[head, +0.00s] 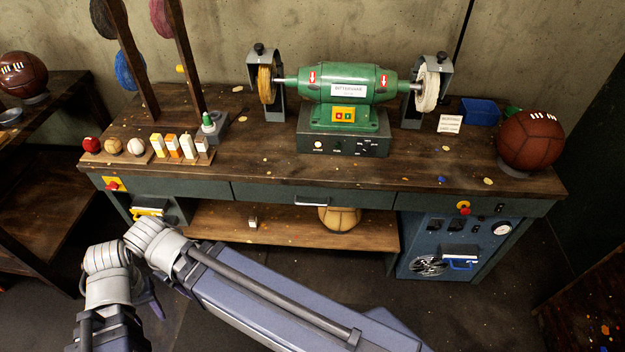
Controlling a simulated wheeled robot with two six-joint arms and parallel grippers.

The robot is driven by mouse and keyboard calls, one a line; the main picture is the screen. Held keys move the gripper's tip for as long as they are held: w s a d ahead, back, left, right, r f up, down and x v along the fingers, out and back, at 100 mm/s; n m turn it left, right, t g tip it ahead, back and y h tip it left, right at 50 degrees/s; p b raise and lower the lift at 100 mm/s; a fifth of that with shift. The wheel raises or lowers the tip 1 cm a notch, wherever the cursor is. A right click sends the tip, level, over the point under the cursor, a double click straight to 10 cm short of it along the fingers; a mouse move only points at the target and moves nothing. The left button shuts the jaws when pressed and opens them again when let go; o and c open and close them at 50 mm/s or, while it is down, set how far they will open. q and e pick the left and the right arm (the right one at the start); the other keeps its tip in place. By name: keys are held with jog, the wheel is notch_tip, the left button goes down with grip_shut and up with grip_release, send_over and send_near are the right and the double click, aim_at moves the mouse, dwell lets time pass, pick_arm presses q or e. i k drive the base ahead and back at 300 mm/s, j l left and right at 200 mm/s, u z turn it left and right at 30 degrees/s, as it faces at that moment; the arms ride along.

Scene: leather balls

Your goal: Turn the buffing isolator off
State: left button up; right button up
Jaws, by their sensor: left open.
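A red rotary knob on a yellow plate (112,185) sits on the bench's front face at the far left; it looks like the isolator. Its exact handle angle is too small to tell. The green buffing machine (347,85) stands on the bench, with a buffing wheel at each end and a small yellow switch plate. My left arm reaches across the lower picture and bends at the left. My left gripper (152,300) is open, low and in front of the bench, below the knob and apart from it; my arm mostly hides it. My right gripper is out of view.
A brown ball (531,141) sits at the bench's right. A dark shelf (45,215) is further left.

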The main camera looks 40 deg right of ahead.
aim_at(112, 185)
jog(key=i+j, duration=0.4)
jog(key=i, duration=0.15)
jog(key=i+j+u, duration=0.15)
jog(key=i+j, duration=0.3)
jog(key=i, duration=0.05)
